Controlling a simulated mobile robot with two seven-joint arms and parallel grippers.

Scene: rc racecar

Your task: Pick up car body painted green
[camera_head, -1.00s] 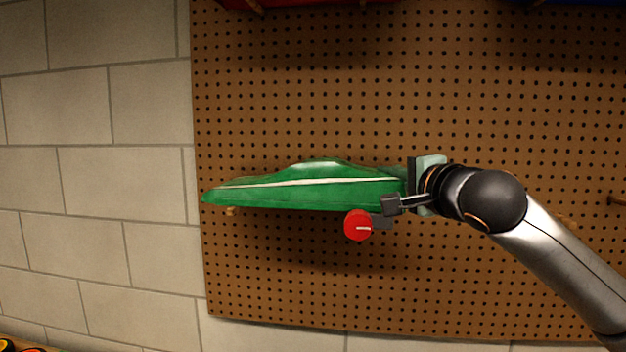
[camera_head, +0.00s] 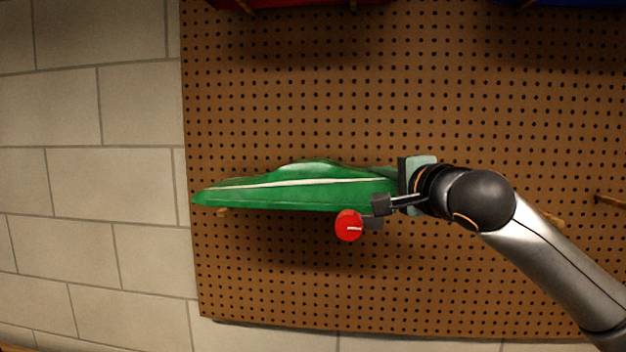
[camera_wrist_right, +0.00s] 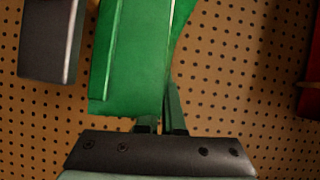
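The green car body (camera_head: 300,194), with a white stripe along its side, lies level against the brown pegboard, its nose to the left. A dark slab with a teal face (camera_head: 403,177) stands at its right end, and the wrist view shows a similar dark slab (camera_wrist_right: 160,150) below the body. My right gripper (camera_head: 383,205) is at the lower right end of the body. A red disc (camera_head: 349,225) with a white mark sits by the gripper. My left gripper is out of view.
The pegboard (camera_head: 290,290) fills the middle and right, with a grey block wall (camera_head: 90,180) to its left. A peg (camera_head: 222,212) shows under the body's nose. Red and blue things hang at the top edge.

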